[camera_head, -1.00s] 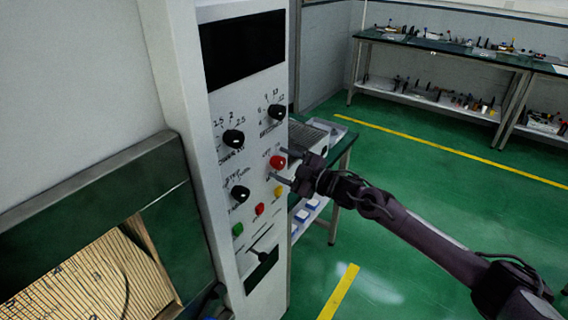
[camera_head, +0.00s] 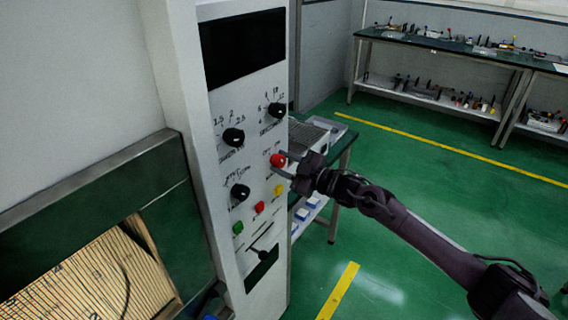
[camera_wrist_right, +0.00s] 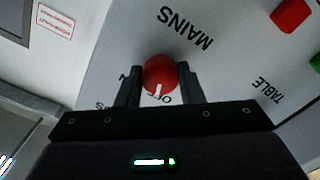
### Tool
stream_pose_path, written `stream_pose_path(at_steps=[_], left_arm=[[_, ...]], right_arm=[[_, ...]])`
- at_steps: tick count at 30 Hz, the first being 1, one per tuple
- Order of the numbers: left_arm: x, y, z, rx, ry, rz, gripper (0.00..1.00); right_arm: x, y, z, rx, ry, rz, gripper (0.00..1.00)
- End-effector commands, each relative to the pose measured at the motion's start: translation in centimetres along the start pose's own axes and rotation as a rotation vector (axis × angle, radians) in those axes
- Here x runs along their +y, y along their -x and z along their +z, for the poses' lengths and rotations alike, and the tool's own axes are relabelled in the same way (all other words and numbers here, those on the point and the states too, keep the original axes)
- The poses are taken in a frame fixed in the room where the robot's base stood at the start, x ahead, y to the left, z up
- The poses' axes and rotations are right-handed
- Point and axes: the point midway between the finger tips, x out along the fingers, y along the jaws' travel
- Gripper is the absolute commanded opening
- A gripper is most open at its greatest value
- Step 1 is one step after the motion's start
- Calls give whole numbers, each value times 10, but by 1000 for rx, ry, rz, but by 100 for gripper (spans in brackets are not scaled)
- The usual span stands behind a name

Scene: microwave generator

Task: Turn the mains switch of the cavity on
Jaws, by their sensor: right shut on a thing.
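The mains switch is a round red knob (camera_head: 277,160) on the right side of the white control panel. My right gripper (camera_head: 282,163) is at the knob, reaching in from the right. In the right wrist view the red knob (camera_wrist_right: 160,75) sits between the two dark fingers (camera_wrist_right: 160,84), which are shut on it. A white mark on the knob points toward the gripper, near the "OFF" print, with "MAINS" printed beside the knob. My left gripper is not in view.
Black knobs (camera_head: 233,137), a red button (camera_head: 259,207), a yellow button (camera_head: 278,190), a green button (camera_head: 238,228) and a lever (camera_head: 262,254) share the panel. A green-topped bench (camera_head: 345,150) stands behind it. The floor at right is clear.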

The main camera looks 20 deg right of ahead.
Motion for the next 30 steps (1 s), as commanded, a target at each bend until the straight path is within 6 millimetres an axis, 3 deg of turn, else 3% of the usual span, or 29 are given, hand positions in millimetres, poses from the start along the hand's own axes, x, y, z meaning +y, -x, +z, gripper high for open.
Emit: stream_pose_path(at_steps=[21, 30], left_arm=[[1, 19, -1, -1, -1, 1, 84], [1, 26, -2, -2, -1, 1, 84]], right_arm=[[1, 0, -1, 0, -647, 0, 11], [1, 0, 0, -1, -832, 0, 11]])
